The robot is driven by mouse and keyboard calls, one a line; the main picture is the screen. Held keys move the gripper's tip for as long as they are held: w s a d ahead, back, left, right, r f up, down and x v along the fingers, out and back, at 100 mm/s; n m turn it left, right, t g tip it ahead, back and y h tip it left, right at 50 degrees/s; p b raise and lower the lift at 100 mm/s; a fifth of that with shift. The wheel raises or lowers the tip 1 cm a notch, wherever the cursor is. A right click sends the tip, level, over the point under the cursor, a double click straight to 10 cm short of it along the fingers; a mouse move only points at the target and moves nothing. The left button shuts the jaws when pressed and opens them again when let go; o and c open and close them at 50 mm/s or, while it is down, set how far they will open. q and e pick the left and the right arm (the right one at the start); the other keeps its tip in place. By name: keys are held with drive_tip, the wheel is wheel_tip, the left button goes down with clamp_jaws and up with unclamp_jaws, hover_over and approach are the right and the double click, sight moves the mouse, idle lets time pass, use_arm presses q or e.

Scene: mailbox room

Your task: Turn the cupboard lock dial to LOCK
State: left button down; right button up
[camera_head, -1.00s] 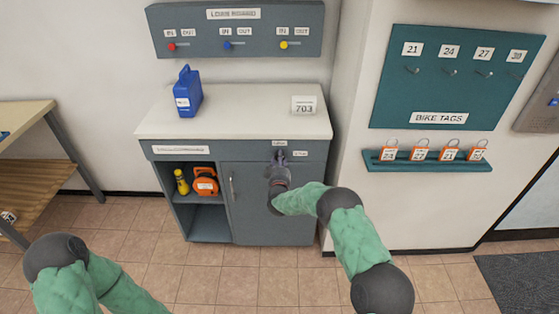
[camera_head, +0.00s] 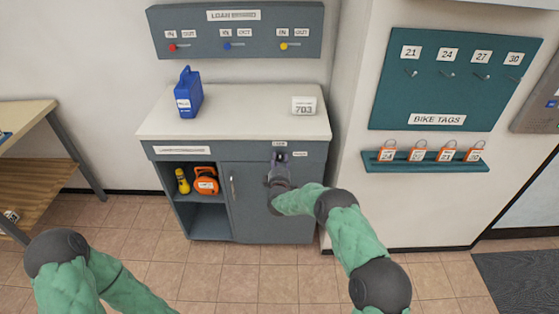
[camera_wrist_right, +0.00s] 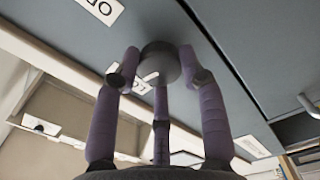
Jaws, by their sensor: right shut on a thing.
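The lock dial is a grey round knob (camera_wrist_right: 160,62) on the cupboard's upper front band, seen in the right wrist view. My right gripper (camera_head: 279,158) is at it, with its purple fingers (camera_wrist_right: 160,85) closed around the knob. In the head view the gripper mostly hides the dial. The grey cupboard (camera_head: 262,205) has one label (camera_head: 279,143) above the dial and another (camera_head: 300,154) to its right. A label starting "OP" (camera_wrist_right: 102,8) shows upside down in the wrist view. I cannot tell where the dial points. My left gripper is out of view.
A blue can (camera_head: 188,95) and a 703 sign (camera_head: 304,106) stand on the white cupboard top. A yellow bottle (camera_head: 182,181) and an orange item (camera_head: 206,181) sit on the open shelf. The door handle (camera_head: 233,187) is left of my right gripper.

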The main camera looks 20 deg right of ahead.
drive_tip(key=shift+n, duration=1.1)
drive_tip(key=o, duration=1.2)
drive_tip(key=shift+c, duration=0.2)
drive_tip(key=v, duration=1.2)
